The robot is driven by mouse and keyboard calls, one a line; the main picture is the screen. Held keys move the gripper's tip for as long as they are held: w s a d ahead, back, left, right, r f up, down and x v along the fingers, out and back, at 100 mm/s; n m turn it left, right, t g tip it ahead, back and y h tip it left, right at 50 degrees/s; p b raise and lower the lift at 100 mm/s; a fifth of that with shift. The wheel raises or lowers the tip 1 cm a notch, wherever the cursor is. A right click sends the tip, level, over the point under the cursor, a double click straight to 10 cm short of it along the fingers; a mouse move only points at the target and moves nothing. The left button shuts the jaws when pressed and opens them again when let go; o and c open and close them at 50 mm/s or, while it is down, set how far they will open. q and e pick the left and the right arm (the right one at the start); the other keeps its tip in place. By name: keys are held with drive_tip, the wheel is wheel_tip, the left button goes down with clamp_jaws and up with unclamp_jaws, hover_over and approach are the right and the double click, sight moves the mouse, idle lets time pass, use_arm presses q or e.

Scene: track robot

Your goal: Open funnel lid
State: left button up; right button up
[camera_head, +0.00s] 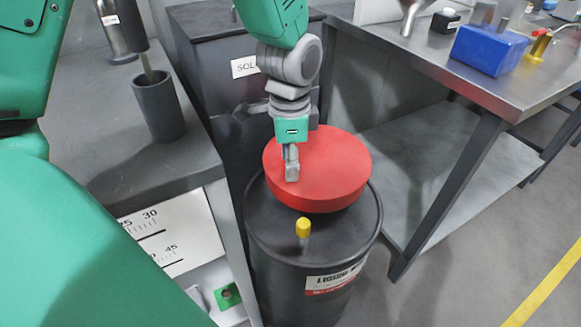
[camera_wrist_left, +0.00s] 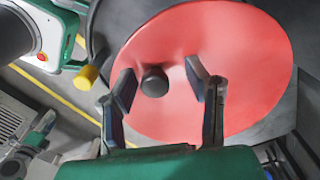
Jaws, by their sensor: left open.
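The funnel lid is a red round disc (camera_head: 335,180) on top of a dark drum (camera_head: 310,280) labelled as liquid. In the left wrist view the red lid (camera_wrist_left: 250,60) fills much of the picture, with a small dark knob (camera_wrist_left: 155,81) on it. My left gripper (camera_head: 291,172) is over the left part of the lid and hides the knob in the head view. In the wrist view the gripper (camera_wrist_left: 162,82) is open, with one finger on each side of the knob and a gap on both sides. My right gripper is not in view.
A yellow-capped post (camera_head: 302,228) stands on the drum top in front of the lid. A grey counter with a dark cup (camera_head: 158,106) is at the left. A metal table with a blue box (camera_head: 488,50) is at the right. A dark bin (camera_head: 215,60) stands behind.

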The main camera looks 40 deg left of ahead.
sight(312, 166)
use_arm(q)
drive_tip(key=shift+d+f, duration=0.2)
drive_tip(key=shift+d+r, duration=0.15)
drive_tip(key=shift+d, duration=0.35)
drive_tip(key=shift+a, duration=0.15)
clamp_jaws()
drive_tip(key=shift+a, duration=0.15)
drive_tip(key=shift+r+p, duration=0.35)
drive_tip(key=shift+p, duration=0.4)
drive_tip(key=w+d+r+g+y+p, duration=0.1)
drive_tip(key=w+r+g+p, duration=0.1)
drive_tip(key=p, duration=0.7)
drive_tip(key=w+d+r+g+y+p, duration=0.1)
drive_tip(key=w+r+g+p, duration=0.2)
drive_tip(key=r+p, duration=0.4)
drive_tip(key=shift+w+r+g+y+p, duration=0.15)
drive_tip(key=shift+r+g+y+p, duration=0.2)
drive_tip(key=shift+g+p, duration=0.55)
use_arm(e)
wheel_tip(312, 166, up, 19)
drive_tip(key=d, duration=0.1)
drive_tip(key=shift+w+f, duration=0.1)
